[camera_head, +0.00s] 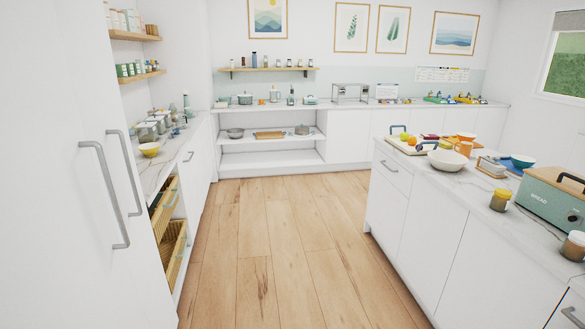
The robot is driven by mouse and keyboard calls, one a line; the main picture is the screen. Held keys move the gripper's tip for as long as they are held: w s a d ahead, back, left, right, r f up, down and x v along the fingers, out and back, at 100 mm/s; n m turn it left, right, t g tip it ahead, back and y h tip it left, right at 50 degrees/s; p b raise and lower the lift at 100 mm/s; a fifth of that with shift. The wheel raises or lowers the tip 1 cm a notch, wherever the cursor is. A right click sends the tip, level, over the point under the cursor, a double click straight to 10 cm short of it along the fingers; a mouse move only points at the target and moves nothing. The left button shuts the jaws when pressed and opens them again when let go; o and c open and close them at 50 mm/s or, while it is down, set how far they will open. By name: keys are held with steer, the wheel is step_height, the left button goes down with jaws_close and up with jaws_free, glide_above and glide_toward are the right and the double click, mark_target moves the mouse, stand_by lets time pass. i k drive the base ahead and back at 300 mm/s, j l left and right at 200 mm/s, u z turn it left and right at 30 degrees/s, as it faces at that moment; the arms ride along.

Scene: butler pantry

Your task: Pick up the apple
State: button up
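Small round fruits in yellow-green and orange (412,141) sit on a pale board (404,148) near the far left end of the white island. One of them may be the apple, but they are too small to tell apart. A small red item (431,137) lies just to their right; I cannot tell what it is. My gripper is not in view, so its state and its place relative to the fruit are hidden.
The island (452,196) also bears a white bowl (447,160), an orange mug (463,149), a yellow-lidded jar (500,200) and a green bread box (551,198). Tall white cabinets and open basket drawers (172,245) line the left. The wooden floor (285,240) between is clear.

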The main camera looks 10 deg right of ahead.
mark_target(404, 136)
steer(key=i, duration=1.8)
steer(key=i+z, duration=0.2)
steer(key=i, duration=0.25)
steer(key=i+j+z, duration=0.2)
steer(key=i, duration=0.25)
steer(key=i+j+z, duration=0.25)
steer(key=i, duration=0.2)
steer(key=i+j+z, duration=0.2)
steer(key=i, duration=0.2)
